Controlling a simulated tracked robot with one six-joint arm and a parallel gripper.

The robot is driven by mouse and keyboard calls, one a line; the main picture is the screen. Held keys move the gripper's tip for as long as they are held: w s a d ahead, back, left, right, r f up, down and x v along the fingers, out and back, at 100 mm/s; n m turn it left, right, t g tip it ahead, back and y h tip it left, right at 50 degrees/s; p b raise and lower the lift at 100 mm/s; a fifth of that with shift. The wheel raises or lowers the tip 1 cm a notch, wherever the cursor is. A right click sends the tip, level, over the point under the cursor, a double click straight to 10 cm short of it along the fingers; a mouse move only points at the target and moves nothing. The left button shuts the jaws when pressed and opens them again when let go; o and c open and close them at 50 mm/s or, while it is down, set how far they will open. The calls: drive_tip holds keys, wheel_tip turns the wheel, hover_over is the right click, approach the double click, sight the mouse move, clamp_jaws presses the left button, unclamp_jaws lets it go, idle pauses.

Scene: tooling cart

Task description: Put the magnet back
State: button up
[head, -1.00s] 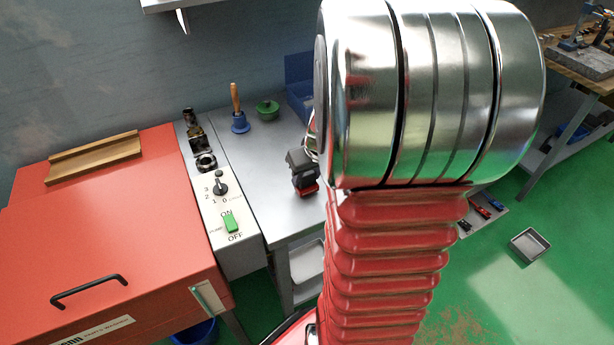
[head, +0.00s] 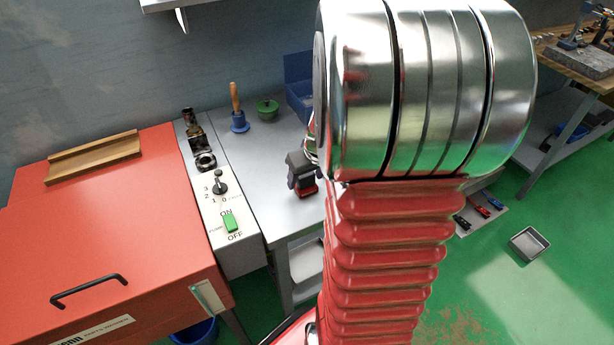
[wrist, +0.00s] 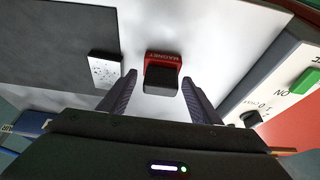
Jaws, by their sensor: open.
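The magnet (wrist: 163,60) is a small red block with a black part, lettered MAGNET, on the pale bench top in the wrist view. In the head view a bit of its red (head: 308,191) shows below my gripper (head: 304,177). In the wrist view my gripper (wrist: 158,78) is open, with one dark finger on each side of the magnet's near end. A gap shows between each finger and the magnet, and I cannot tell its height above the bench.
A white speckled block (wrist: 104,69) lies left of the magnet. The switch panel (head: 227,239) with green button and knob borders the bench (head: 262,166). A blue bell-shaped thing with wooden handle (head: 239,121), a green lidded pot (head: 267,109) and a blue bin (head: 299,75) stand behind.

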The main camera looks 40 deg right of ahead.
drive_tip(key=v, duration=1.2)
drive_tip(key=shift+a+r, duration=0.1)
idle(0.5)
drive_tip(key=s+a+r+n, duration=0.1)
drive_tip(key=s+a+r, duration=0.1)
drive_tip(key=a, duration=1.1)
drive_tip(key=s+a+r+n+t+y, duration=0.1)
drive_tip(key=s+a+r+n, duration=0.1)
drive_tip(key=a, duration=1.1)
drive_tip(key=shift+s+r, duration=0.65)
drive_tip(key=shift+s, duration=0.35)
